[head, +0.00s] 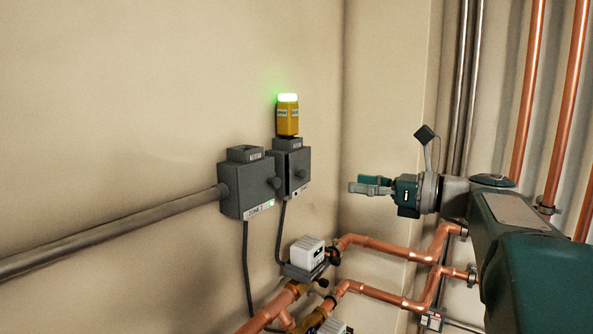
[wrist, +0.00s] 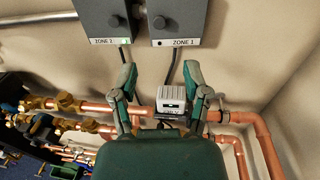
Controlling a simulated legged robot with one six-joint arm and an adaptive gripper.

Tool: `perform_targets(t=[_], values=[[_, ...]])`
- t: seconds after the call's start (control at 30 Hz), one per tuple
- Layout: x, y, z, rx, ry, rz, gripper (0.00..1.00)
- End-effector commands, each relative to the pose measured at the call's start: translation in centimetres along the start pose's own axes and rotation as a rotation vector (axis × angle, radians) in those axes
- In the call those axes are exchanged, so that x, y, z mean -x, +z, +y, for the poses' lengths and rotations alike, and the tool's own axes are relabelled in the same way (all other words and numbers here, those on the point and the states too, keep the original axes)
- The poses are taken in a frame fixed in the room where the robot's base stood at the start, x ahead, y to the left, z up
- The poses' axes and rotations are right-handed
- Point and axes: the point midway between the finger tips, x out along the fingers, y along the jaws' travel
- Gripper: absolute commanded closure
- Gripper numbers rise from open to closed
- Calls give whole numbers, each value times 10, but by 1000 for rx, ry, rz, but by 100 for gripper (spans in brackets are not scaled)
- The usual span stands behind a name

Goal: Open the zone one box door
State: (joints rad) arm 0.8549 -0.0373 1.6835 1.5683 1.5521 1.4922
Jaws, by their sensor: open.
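The zone one box (head: 291,172) is a dark grey wall box with a round knob (head: 302,174) on its front. Its door looks shut. The top of the box is cut off there.
A similar ZONE 2 box (head: 243,190) with a green light sits left of it, joined to a grey conduit (head: 110,233). A yellow unit (head: 288,120) with a glowing green top stands above zone one. Below are a white valve actuator (head: 307,252) and copper pipes (head: 385,245).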

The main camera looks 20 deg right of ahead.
Motion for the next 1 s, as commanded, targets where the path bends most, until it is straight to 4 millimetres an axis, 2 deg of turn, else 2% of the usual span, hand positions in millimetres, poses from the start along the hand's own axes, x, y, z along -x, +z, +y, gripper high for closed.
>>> perform_targets(t=[0.17,0.5,0.7,1.0], values=[[-9,1,-2,-5,2,-5,40],[-70,1,-1,-4,5,-5,40],[-98,1,-1,-4,2,-4,40],[-107,1,-2,-3,-1,-4,40]])
